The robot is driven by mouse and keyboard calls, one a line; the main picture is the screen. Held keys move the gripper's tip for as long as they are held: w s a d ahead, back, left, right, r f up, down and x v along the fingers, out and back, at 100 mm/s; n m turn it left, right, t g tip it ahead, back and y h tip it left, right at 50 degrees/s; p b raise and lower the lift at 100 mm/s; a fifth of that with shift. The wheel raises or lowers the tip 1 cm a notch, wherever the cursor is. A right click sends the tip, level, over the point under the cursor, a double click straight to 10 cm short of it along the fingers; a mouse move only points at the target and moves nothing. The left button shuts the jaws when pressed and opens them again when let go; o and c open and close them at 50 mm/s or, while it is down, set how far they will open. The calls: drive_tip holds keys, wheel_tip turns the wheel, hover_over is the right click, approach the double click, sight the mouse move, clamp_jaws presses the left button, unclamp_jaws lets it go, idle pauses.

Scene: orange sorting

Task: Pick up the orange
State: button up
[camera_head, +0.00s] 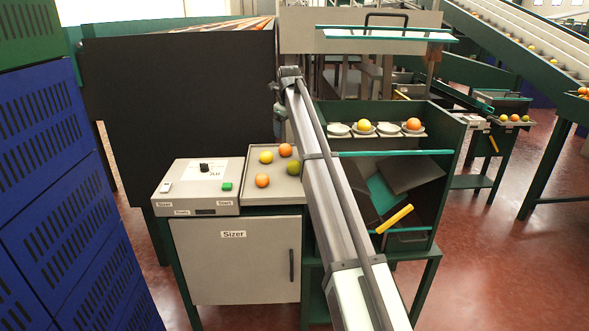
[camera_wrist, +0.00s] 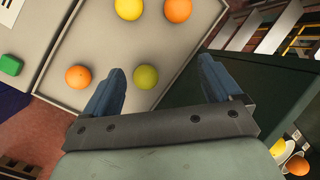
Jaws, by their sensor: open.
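A shallow grey tray (camera_head: 284,188) holds two oranges, a yellow fruit (camera_head: 266,157) and a yellow-green fruit (camera_head: 294,167). One orange (camera_head: 286,150) lies at the back and the other orange (camera_head: 262,180) at the front left. In the wrist view the back orange (camera_wrist: 178,10) is at the top, past the fingertips, and the front-left orange (camera_wrist: 78,77) is left of the left finger. The yellow-green fruit (camera_wrist: 145,77) shows between the fingers. My gripper (camera_wrist: 162,65) is open and appears empty above the tray. Its height above the fruit is hard to tell.
A control box with a green button (camera_head: 227,187) adjoins the tray on the left. A rack with white dishes (camera_head: 338,129), a yellow fruit (camera_head: 364,126) and an orange (camera_head: 413,124) stands right. Blue crates (camera_head: 50,160) fill the left side.

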sight(295, 162)
drive_tip(key=s+d+f+n+g+h, duration=0.1)
drive_tip(key=s+d+f+n+g, duration=0.1)
drive_tip(key=s+n, duration=0.3)
drive_tip(key=x, duration=0.8)
drive_tip(key=shift+s, duration=0.2)
drive_tip(key=shift+s+x, duration=0.2)
drive_tip(key=shift+x, duration=1.15)
drive_tip(key=shift+s+x, duration=0.2)
drive_tip(key=shift+x, duration=1.1)
drive_tip(key=shift+f, duration=0.1)
drive_tip(key=shift+c, duration=0.3)
drive_tip(key=c, duration=1.1)
drive_tip(key=shift+c, duration=0.2)
